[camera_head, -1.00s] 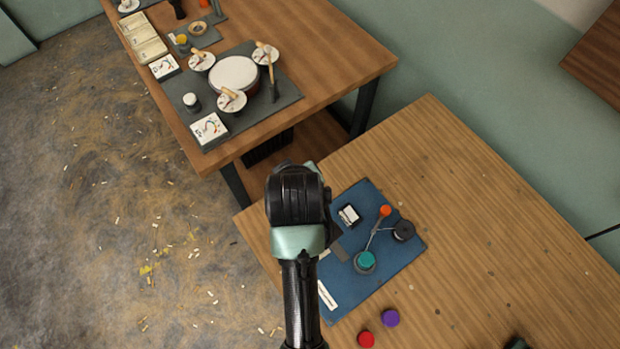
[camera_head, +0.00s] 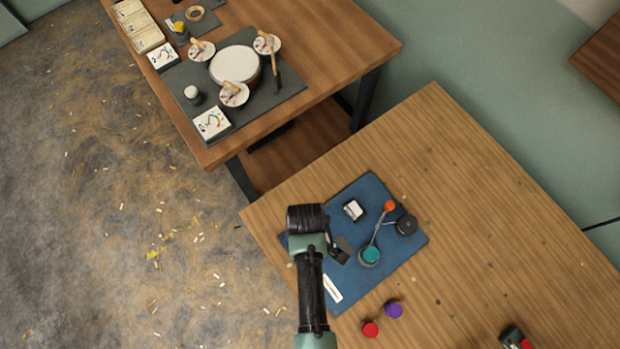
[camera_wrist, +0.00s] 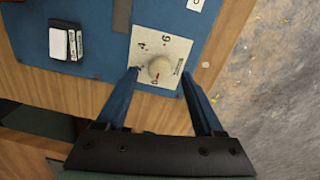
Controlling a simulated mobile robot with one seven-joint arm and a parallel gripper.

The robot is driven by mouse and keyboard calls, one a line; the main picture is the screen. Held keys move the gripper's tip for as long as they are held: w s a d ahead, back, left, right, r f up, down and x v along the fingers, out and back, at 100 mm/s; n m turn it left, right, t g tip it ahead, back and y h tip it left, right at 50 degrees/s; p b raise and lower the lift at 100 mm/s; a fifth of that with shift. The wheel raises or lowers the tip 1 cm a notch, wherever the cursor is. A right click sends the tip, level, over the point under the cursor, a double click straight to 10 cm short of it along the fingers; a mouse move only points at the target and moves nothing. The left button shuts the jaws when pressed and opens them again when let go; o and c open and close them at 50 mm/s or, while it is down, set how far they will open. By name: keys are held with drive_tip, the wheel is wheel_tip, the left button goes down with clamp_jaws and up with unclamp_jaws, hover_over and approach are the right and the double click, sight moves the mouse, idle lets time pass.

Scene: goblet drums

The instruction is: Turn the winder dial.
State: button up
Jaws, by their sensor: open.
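The winder dial (camera_wrist: 160,68) is a round pale knob on a square white plate (camera_wrist: 176,48) with numbers such as 4 and 6 and a small red mark by the knob. The plate lies on the blue mat. My gripper (camera_wrist: 158,75) is open, its two blue fingers apart on either side of the knob in the wrist view. The fingers seem above the plate; I cannot tell whether they touch the knob. In the head view my arm reaches over the mat's left part, and the dial is hidden behind it.
The blue mat (camera_head: 386,262) also bears a small black-and-white box (camera_head: 353,210), a teal-topped piece (camera_head: 371,255), an orange-tipped lever (camera_head: 389,206) and a dark round piece (camera_head: 406,225). Red (camera_head: 370,329) and purple (camera_head: 393,309) discs lie in front. The table's right side is mostly clear.

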drive_tip(key=shift+w+f, duration=0.1)
drive_tip(key=shift+f, duration=1.1)
clamp_jaws()
